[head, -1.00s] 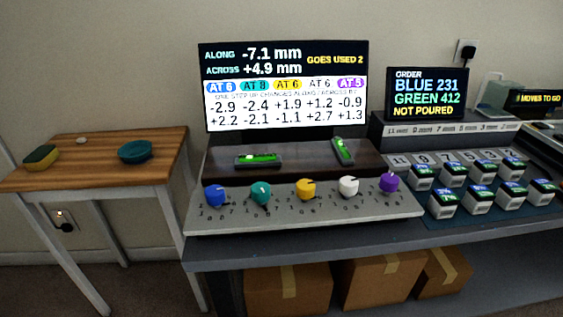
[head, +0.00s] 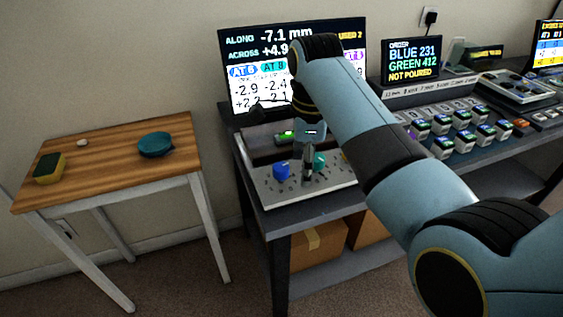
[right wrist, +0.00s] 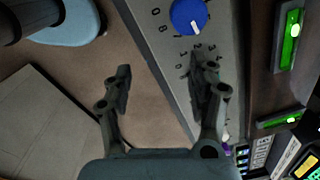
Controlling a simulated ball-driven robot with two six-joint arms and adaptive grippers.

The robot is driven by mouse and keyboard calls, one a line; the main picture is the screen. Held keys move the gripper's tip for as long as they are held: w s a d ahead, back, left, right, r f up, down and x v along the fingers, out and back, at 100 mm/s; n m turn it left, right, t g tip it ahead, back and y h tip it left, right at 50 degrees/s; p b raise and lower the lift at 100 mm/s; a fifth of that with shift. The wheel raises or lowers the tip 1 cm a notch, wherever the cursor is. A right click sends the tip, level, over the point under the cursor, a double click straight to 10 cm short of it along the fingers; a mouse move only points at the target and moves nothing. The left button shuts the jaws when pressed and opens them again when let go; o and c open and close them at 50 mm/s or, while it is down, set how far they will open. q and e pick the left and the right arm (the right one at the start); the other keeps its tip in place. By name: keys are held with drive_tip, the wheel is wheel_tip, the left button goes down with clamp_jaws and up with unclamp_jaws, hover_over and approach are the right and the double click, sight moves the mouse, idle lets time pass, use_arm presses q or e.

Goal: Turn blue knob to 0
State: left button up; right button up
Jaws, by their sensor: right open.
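The blue knob (head: 281,171) stands at the left end of the grey control panel (head: 290,200). In the right wrist view the blue knob (right wrist: 187,14) is at the top, its pale pointer mark toward the bottom, with printed digits around it. The screen (head: 238,100) shows AT 6 in blue. My right gripper (head: 307,175) hangs over the panel between the blue knob and the teal knob (head: 319,160). In the right wrist view my gripper (right wrist: 163,72) is open, its fingers apart and empty, not around the blue knob. My left gripper is out of view.
My right arm hides the panel's right part and part of the screen. Two green levels (right wrist: 290,40) lie behind the panel. A side table (head: 110,165) with a sponge (head: 48,168) and teal dish (head: 156,144) stands left, across a gap. Small labelled containers (head: 465,140) stand right.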

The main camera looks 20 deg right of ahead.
sight(281, 166)
drive_tip(key=w+a+r+m, duration=0.4)
drive_tip(key=w+r+m, duration=0.1)
drive_tip(key=r, duration=0.2)
drive_tip(key=shift+g, duration=0.3)
drive_tip(key=f, duration=1.1)
drive_tip(key=shift+s+d, duration=0.1)
drive_tip(key=shift+d, duration=0.15)
drive_tip(key=shift+r, duration=0.1)
drive_tip(key=c, duration=1.1)
